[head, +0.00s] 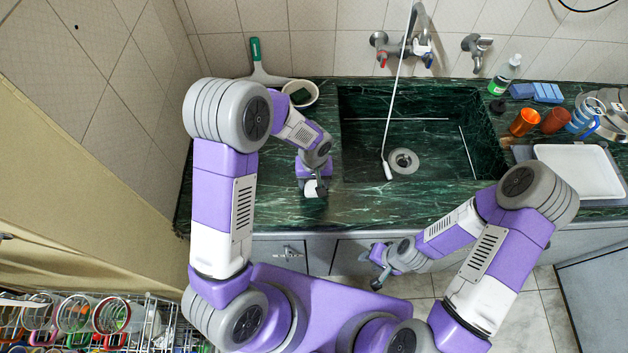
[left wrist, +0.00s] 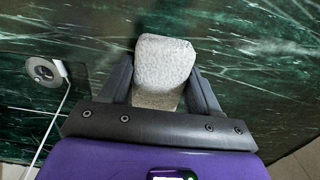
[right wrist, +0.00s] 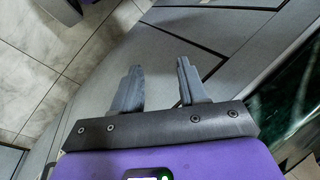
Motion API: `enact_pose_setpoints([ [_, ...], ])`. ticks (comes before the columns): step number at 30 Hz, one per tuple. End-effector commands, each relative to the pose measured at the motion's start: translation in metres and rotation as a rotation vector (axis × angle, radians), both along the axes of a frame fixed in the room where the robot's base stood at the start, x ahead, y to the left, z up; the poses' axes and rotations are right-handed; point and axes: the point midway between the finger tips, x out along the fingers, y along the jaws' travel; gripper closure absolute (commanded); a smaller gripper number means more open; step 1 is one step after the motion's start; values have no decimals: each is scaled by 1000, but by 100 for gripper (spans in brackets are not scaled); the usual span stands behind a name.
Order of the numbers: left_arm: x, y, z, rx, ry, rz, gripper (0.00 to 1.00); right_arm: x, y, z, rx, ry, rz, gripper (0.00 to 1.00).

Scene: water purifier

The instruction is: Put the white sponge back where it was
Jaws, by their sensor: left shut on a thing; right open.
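The white sponge (left wrist: 164,65) is a pale rounded block held between the fingers of my left gripper (left wrist: 162,88). In the head view the sponge (head: 311,188) shows as a small white patch at the tip of my left gripper (head: 314,186), over the green marble counter left of the sink. I cannot tell whether the sponge touches the counter. My right gripper (head: 378,272) is in front of the cabinet, below counter height. In the right wrist view its two fingers (right wrist: 158,88) are apart with nothing between them.
The sink basin (head: 440,130) is right of my left gripper, with a thin white hose running down to its drain (head: 403,161). Blue sponges (head: 547,92), orange cups (head: 524,122) and a white tray (head: 579,147) are on the right.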

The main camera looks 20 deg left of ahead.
Motion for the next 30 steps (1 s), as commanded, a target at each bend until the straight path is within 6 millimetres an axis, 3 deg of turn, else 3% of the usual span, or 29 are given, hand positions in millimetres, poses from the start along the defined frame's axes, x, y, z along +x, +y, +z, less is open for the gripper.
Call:
enact_pose_setpoints([
  [6, 0, 0, -3, 0, 0, 0, 66, 0, 0, -4, 0, 0, 0, 57],
  [7, 0, 0, -4, 0, 0, 0, 36, 0, 0, -4, 0, 0, 0, 57],
  [12, 0, 0, -2, 0, 0, 0, 12, 0, 0, -3, 0, 0, 0, 57],
  [23, 0, 0, 2, 0, 0, 0, 12, 0, 0, 1, 0, 0, 0, 57],
  [30, 1, -1, 46, -1, -6, -1, 12, 0, 0, 10, 0, 0, 0, 57],
])
